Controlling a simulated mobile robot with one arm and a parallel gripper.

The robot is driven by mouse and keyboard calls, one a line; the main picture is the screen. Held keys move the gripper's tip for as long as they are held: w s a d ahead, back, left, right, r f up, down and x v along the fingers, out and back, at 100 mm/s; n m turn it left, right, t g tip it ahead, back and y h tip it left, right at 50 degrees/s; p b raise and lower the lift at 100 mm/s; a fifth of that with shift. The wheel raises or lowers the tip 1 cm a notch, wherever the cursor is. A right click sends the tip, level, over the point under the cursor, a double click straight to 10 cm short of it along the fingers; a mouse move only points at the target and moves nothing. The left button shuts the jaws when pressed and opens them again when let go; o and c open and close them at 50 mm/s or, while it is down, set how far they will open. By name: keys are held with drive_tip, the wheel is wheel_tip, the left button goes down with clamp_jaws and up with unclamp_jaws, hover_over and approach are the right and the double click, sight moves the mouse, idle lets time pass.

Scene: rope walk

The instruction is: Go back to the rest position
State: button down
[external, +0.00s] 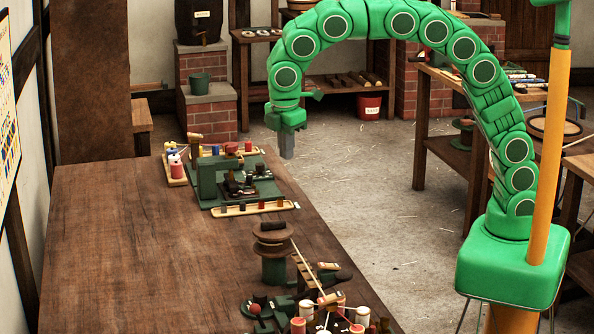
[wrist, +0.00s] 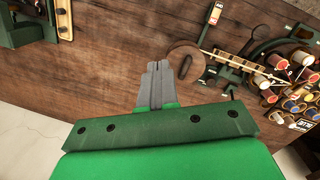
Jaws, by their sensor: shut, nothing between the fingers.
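My gripper (external: 287,146) hangs at the end of my green arched arm, pointing down, beyond the right edge of the brown wooden table (external: 120,235) in the external view. In the wrist view my gripper's grey fingers (wrist: 155,82) are together with nothing between them. The fingers touch nothing that I can see. No mark or stand for a rest position shows in either view.
A green machine (external: 207,180) with trays of small parts stands at the table's far end. A dark spool stand (external: 273,262) and a cluster of coloured bobbins (external: 335,312) stand near its front right. The floor (external: 385,200) between table and right-hand bench (external: 447,155) is clear.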

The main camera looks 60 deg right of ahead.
drive_tip(key=s+d+r+m, duration=0.1)
drive_tip(key=s+d+m, duration=0.3)
drive_tip(key=d, duration=0.7)
drive_tip(key=s+d+r+m, duration=0.1)
drive_tip(key=s+d+m, duration=0.1)
drive_tip(key=s+d, duration=0.65)
drive_tip(key=s+d+f+m+g, duration=0.1)
drive_tip(key=s+d+f+m, duration=0.1)
drive_tip(key=s+d+m, duration=0.2)
drive_tip(key=s+d+f+m+g+y, duration=0.1)
drive_tip(key=s+d+f+m, duration=0.2)
drive_tip(key=s+d, duration=0.8)
drive_tip(key=s+m, duration=0.1)
drive_tip(key=s, duration=0.5)
drive_tip(key=shift+s+d+y, duration=0.15)
drive_tip(key=shift+d+y, duration=0.15)
